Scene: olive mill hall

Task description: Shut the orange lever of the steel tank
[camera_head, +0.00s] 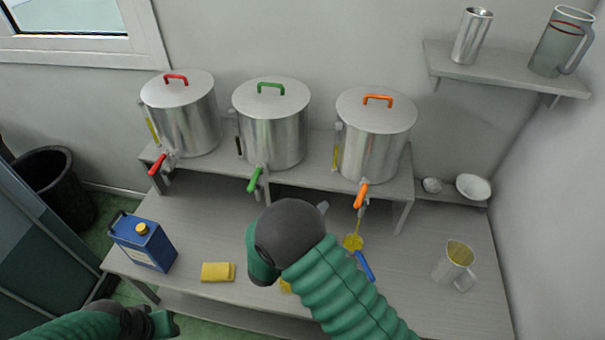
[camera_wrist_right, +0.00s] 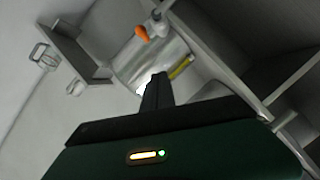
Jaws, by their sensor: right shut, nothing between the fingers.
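The steel tank (camera_head: 372,145) with the orange lid handle stands at the right end of the raised shelf. Its orange lever (camera_head: 361,195) slants downward at the tap; it also shows in the right wrist view (camera_wrist_right: 141,33). A thin yellow stream falls below the tap to a yellow patch (camera_head: 353,242) on the table. My right gripper (camera_head: 323,208) is mostly hidden behind my own wrist, left of the lever and apart from it. In the right wrist view its fingers (camera_wrist_right: 155,90) are shut and empty, pointing toward the tank. My left gripper (camera_head: 164,322) is low at the left; its jaws are unclear.
Tanks with a red lever (camera_head: 158,164) and a green lever (camera_head: 254,180) stand to the left. A blue can (camera_head: 145,246), yellow cloth (camera_head: 218,272), blue handle (camera_head: 364,266) and jug (camera_head: 455,265) are on the table. A wall shelf (camera_head: 500,75) is upper right.

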